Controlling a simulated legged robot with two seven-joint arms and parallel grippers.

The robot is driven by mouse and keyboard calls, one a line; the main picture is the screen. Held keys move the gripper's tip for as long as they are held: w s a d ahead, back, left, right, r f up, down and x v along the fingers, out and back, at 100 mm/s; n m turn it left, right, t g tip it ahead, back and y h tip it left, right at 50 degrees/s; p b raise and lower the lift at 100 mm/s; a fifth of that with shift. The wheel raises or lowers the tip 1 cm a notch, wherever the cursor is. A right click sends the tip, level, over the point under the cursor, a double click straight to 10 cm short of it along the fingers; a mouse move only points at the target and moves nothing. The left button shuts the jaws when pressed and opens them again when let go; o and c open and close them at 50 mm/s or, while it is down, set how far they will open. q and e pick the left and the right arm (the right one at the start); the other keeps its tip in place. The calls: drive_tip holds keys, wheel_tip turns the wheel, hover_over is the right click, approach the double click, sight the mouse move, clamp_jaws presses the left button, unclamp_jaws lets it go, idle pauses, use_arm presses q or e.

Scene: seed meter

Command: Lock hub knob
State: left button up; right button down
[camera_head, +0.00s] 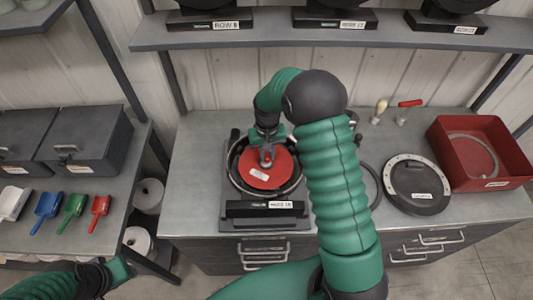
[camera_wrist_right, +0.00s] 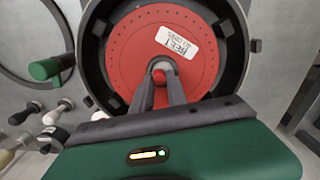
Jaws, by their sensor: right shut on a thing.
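The seed meter sits on the bench with its black round housing (camera_head: 233,178) open upward. A red seed disc (camera_head: 258,181) with a white label lies inside it; the disc also shows in the wrist view (camera_wrist_right: 130,55). The hub knob (camera_wrist_right: 159,76) is at the disc's centre, a small red-tipped part in a pale ring. My right gripper (camera_head: 267,157) reaches down to the hub, and its fingers (camera_wrist_right: 160,90) are shut on the knob. The fingers partly hide the knob. My left gripper (camera_head: 118,272) is low at the left, away from the meter; its jaws are unclear.
A black round cover (camera_head: 417,201) and a red bin (camera_head: 483,177) stand on the bench to the right. Small hand tools (camera_head: 405,110) lie at the back. Coloured scoops (camera_head: 73,206) and grey boxes (camera_head: 86,138) are on the left bench. A shelf (camera_head: 270,34) runs above.

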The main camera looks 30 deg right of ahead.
sight(267, 157)
drive_tip(key=shift+s+a+f+m, duration=0.1)
drive_tip(key=shift+s+m, duration=0.05)
drive_tip(key=shift+m, duration=0.45)
drive_tip(key=shift+s+a+f+m, duration=0.1)
drive_tip(key=shift+s+m, duration=0.05)
drive_tip(key=shift+m, duration=0.45)
drive_tip(key=c, duration=1.3)
unclamp_jaws()
drive_tip(key=shift+r, duration=0.1)
drive_tip(key=shift+w+r, duration=0.15)
drive_tip(key=shift+w+r, duration=0.1)
drive_tip(key=shift+r, duration=0.25)
wheel_tip(267, 157, up, 16)
drive_tip(key=shift+f+b, duration=0.1)
drive_tip(key=shift+b, duration=1)
